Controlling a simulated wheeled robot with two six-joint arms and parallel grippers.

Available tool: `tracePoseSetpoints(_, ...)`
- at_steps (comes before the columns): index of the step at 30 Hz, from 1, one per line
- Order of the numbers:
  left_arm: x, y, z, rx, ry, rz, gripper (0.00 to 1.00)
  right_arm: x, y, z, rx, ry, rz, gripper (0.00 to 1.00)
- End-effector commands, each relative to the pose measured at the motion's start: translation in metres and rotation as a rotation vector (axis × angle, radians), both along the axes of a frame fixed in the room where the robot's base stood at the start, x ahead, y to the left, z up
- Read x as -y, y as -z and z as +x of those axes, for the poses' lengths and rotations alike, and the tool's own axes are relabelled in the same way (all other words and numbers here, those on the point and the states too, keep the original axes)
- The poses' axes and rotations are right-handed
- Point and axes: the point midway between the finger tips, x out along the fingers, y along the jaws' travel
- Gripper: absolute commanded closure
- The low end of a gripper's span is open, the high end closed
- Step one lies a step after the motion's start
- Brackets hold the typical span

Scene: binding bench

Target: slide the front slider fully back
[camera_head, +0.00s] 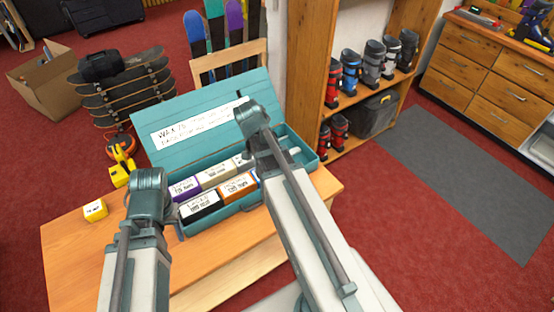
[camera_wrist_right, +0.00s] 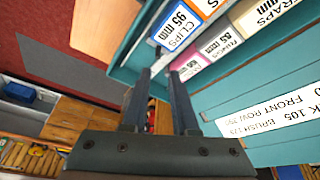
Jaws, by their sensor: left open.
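The teal open box (camera_head: 262,197) stands on the wooden table, its lid (camera_head: 215,112) raised at the back and lettered. Its left part holds labelled blocks: a black one (camera_head: 200,206) and an orange one (camera_head: 238,188) in front, purple and pale ones behind. A pale grey piece (camera_head: 295,151) shows in the right part; I cannot tell whether it is the front slider, and my right arm covers much there. My left gripper (camera_head: 150,182) is at the box's front left, its fingers mostly hidden. My right gripper (camera_wrist_right: 160,85) is open and empty near the box, fingers apart.
A small yellow block (camera_head: 95,211) and a yellow tool (camera_head: 120,172) lie on the table (camera_head: 85,258) left of the box. Stacked skateboards (camera_head: 125,90) stand behind left. A boot shelf (camera_head: 340,105) stands behind right. The right wrist view shows a clips block (camera_wrist_right: 178,27).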

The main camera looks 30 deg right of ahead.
Motion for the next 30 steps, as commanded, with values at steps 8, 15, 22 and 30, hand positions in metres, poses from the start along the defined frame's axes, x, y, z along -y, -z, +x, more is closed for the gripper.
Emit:
tracePoseSetpoints(8,0.000,0.000,0.000,0.000,0.000,0.000,0.50,0.012,-0.002,0.005,0.033,0.078,-0.012,0.73)
tracePoseSetpoints(15,0.000,0.010,0.000,0.000,0.000,0.000,0.50,0.014,0.008,0.006,0.032,0.077,-0.011,0.73)
tracePoseSetpoints(22,0.000,0.035,0.000,0.000,-0.001,0.000,0.50,0.022,0.033,0.011,0.032,0.077,-0.011,0.73)
tracePoseSetpoints(30,0.000,0.074,0.000,0.000,-0.002,0.000,0.50,0.035,0.072,0.019,0.033,0.077,-0.010,0.73)
